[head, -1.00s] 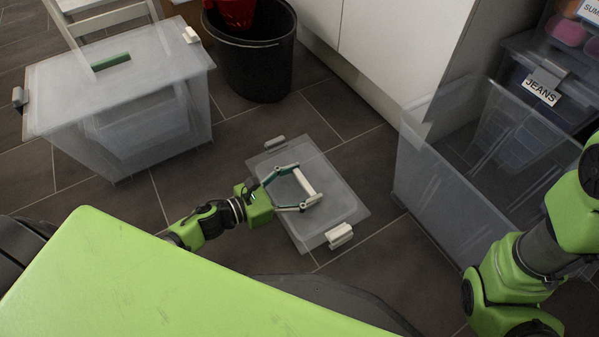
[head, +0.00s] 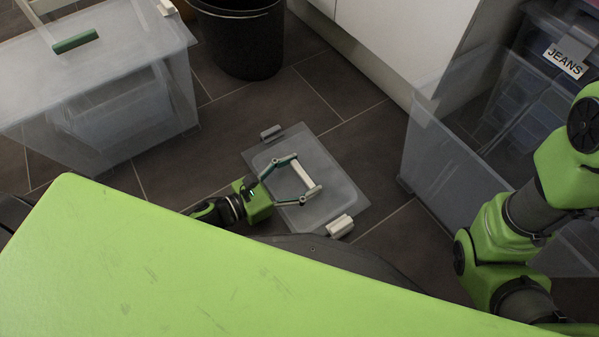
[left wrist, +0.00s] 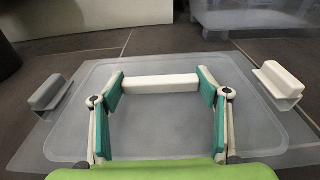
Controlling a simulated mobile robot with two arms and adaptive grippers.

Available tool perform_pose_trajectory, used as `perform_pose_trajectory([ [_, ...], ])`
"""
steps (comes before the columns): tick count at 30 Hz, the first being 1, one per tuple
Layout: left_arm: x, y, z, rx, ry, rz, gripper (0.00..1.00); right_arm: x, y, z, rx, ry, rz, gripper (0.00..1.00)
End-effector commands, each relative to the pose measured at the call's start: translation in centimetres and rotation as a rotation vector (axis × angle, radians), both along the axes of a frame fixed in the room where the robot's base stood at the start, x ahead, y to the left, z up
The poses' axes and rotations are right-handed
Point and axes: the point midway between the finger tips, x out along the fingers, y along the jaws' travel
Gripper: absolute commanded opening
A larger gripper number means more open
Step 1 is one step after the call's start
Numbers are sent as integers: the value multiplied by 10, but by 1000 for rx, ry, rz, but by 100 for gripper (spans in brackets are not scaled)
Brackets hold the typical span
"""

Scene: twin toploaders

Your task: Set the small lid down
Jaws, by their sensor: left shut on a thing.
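The small lid (head: 338,187) is a clear, frosted rectangular panel with a white bar handle (head: 302,173) and a clip at each of two opposite ends, one grey and one white. It lies low over the dark tiled floor, roughly flat; I cannot tell whether it touches the tiles. My left gripper (head: 306,172) is shut on the handle, one finger at each end of the bar. The left wrist view shows the green finger pads against the handle (left wrist: 160,83), with the lid (left wrist: 160,135) spread beneath. My right gripper is out of view; only its arm shows at the right.
A lidded clear bin (head: 130,105) with a green handle stands at left. A black bucket (head: 240,40) stands by the white cabinet (head: 410,45). An open clear bin (head: 440,160) stands at right, near a box labelled JEANS (head: 566,60). Bare floor surrounds the lid.

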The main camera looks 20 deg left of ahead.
Motion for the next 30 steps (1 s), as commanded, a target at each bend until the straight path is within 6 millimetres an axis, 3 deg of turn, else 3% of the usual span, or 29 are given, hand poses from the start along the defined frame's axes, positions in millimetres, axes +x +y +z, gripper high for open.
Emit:
perform_pose_trajectory([
  [13, 0, 0, -13, 3, 2, 2, 45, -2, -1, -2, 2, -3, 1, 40],
  [14, 0, 1, -14, 5, 4, 2, 74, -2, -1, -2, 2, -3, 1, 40],
  [15, -1, 1, -15, 5, 5, 2, 84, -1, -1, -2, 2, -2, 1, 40],
  [26, -3, 1, -17, 11, 11, 1, 85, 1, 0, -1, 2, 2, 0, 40],
  [30, -3, 2, -6, 11, 10, -1, 85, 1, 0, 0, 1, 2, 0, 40],
])
